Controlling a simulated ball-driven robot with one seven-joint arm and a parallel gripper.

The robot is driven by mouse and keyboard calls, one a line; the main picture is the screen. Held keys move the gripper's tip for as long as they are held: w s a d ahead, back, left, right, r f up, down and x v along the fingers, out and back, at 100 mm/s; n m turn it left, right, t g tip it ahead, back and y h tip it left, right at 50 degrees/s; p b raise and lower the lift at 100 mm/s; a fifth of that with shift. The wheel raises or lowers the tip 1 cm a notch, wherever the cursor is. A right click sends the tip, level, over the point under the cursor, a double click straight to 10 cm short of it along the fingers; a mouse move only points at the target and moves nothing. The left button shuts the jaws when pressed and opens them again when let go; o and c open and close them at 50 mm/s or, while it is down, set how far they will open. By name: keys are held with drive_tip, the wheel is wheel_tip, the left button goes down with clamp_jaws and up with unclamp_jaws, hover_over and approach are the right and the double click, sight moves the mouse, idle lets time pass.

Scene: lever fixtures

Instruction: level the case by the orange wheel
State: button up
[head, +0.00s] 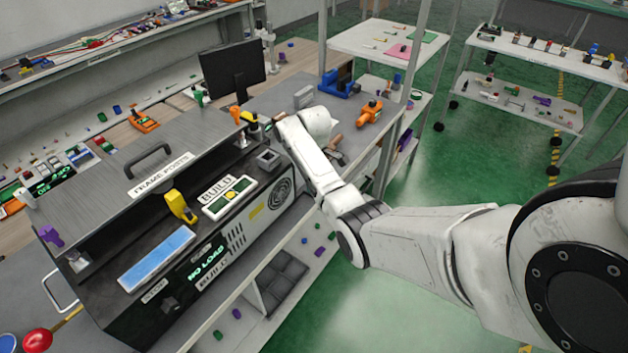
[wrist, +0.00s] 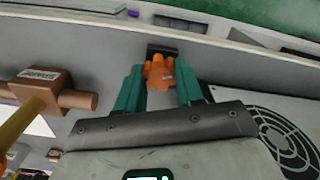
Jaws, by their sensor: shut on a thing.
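The case (head: 200,240) is a long dark box in the head view. In the wrist view the orange wheel (wrist: 160,76) is a small lobed knob between the teal fingers of my gripper (wrist: 160,85). The fingers are shut on it from both sides. In the head view my arm reaches to the far right end of the case, and my fingers cannot be made out there.
A brown hammer-shaped part (wrist: 42,92) is close on the left in the wrist view. A fan grille (wrist: 285,140) is at lower right. In the head view a black monitor (head: 232,70) stands behind the case, and an orange tool (head: 370,112) lies on the bench beyond my arm.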

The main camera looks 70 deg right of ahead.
drive_tip(key=o, duration=1)
drive_tip(key=shift+o, duration=0.2)
drive_tip(key=shift+r, duration=0.15)
wheel_tip(320, 180, up, 10)
drive_tip(key=b, duration=0.1)
drive_tip(key=shift+r, duration=0.25)
drive_tip(key=shift+a, duration=0.1)
